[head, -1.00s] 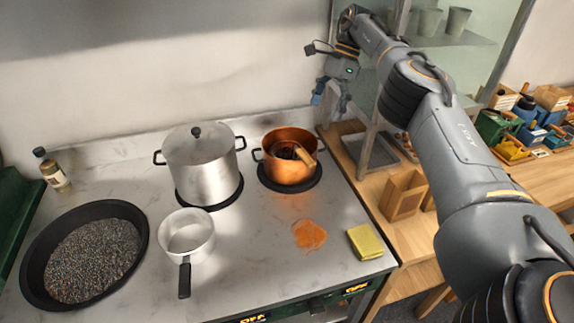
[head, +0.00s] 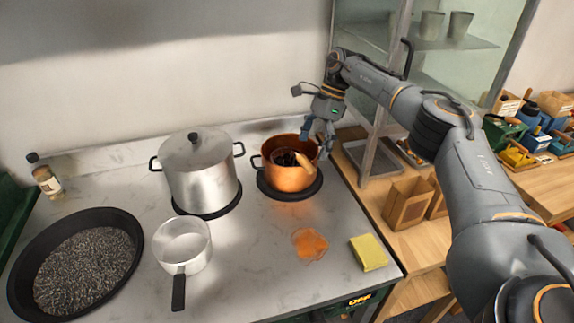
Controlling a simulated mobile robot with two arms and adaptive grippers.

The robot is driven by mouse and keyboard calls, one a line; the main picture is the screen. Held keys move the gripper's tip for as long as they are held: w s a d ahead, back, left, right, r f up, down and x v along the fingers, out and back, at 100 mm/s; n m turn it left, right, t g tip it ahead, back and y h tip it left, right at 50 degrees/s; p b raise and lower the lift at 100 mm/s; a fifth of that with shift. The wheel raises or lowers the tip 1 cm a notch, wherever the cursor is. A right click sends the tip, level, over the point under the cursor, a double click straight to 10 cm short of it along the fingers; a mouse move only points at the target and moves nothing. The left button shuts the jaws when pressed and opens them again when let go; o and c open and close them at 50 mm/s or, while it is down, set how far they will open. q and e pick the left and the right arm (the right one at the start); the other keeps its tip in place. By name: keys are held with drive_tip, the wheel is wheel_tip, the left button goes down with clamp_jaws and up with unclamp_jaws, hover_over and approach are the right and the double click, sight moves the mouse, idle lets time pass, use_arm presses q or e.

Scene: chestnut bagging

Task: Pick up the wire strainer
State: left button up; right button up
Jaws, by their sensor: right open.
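A copper pot (head: 287,178) stands on the right burner of the stove. Inside it lie dark contents and a light wooden handle (head: 303,161) that leans on the right side of the rim; this may be the wire strainer's handle, but its mesh cannot be made out. My right gripper (head: 318,150) is open and points down at the pot's right rear rim, close to the wooden handle. I cannot tell whether it touches. My left gripper is not in view.
A lidded steel pot (head: 199,175) stands left of the copper pot. A small saucepan (head: 182,243), a black pan of dark grains (head: 22,285), an orange patch (head: 310,244) and a yellow sponge (head: 368,253) lie in front. A glass cabinet (head: 450,70) stands behind right.

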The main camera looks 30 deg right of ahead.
sight(306, 162)
drive_tip(key=p+x, duration=0.1)
drive_tip(key=x, duration=0.1)
drive_tip(key=shift+a+f, duration=0.2)
drive_tip(key=shift+a, duration=0.05)
drive_tip(key=shift+a+f, duration=0.15)
drive_tip(key=shift+f, duration=0.35)
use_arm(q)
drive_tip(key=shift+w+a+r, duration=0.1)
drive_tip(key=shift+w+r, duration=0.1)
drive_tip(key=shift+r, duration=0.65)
use_arm(e)
drive_tip(key=c, duration=1.1)
drive_tip(key=shift+c, duration=0.2)
